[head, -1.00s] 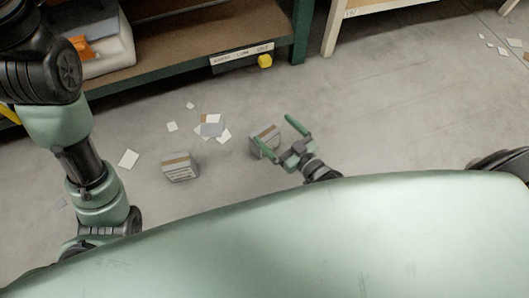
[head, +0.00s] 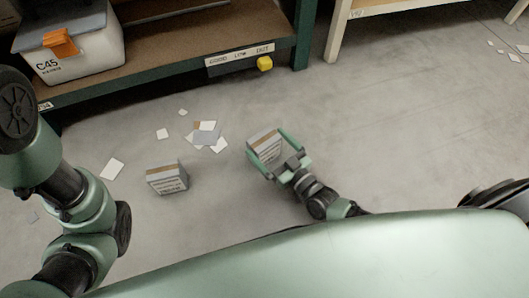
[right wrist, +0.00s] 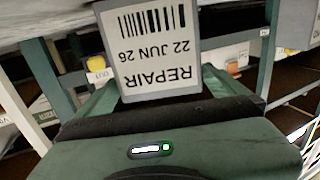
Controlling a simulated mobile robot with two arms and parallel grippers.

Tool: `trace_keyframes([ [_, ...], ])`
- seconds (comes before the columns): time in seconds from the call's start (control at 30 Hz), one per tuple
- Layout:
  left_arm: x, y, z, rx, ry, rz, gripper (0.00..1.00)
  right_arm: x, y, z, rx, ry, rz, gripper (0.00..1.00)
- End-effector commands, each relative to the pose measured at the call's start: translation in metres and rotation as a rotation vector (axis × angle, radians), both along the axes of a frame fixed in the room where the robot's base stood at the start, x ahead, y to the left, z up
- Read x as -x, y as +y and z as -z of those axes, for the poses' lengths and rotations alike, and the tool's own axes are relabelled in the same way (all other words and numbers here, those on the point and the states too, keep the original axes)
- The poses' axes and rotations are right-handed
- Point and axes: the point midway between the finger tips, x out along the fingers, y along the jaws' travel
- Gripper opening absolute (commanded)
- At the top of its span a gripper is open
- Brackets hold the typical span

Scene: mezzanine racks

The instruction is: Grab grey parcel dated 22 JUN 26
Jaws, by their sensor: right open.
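A grey parcel (head: 264,141) with a brown tape band sits on the floor in the head view. In the right wrist view the parcel (right wrist: 156,50) shows a white label with a barcode, upside down, reading REPAIR and 22 JUN 26. My right gripper (head: 266,142) is open, with one finger on each side of this parcel; I cannot tell whether the fingers touch it. A second grey parcel (head: 168,178) with a tape band stands to the left on the floor; its label is too small to read. My left arm shows, but its gripper is out of view.
Loose papers (head: 206,135) lie on the floor between and behind the parcels. A green-framed rack (head: 170,72) stands behind, holding a white bin (head: 80,60) marked C45. A yellow block (head: 264,64) is at its edge. Open floor lies to the right.

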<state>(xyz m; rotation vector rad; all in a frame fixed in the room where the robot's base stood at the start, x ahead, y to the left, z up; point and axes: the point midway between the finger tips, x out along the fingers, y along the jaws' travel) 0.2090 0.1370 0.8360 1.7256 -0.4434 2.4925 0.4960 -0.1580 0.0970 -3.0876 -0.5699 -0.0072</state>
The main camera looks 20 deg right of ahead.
Motion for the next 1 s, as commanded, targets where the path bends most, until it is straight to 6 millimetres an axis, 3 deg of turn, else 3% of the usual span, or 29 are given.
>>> trace_keyframes([
  [0.4,0.000,0.000,0.031,-0.001,-0.001,0.000,0.00,-0.046,0.018,0.003,0.001,0.003,-0.001,1.00],
  [0.67,0.000,0.000,0.030,-0.001,-0.001,0.000,0.00,-0.048,0.019,0.000,0.002,0.005,-0.001,1.00],
  [0.93,0.000,0.000,0.030,-0.001,0.000,0.000,0.00,-0.048,0.019,0.001,0.002,0.005,-0.001,0.28],
  [1.0,0.000,0.000,0.030,-0.001,0.000,0.000,0.00,-0.048,0.019,-0.001,0.001,0.002,-0.001,0.28],
])
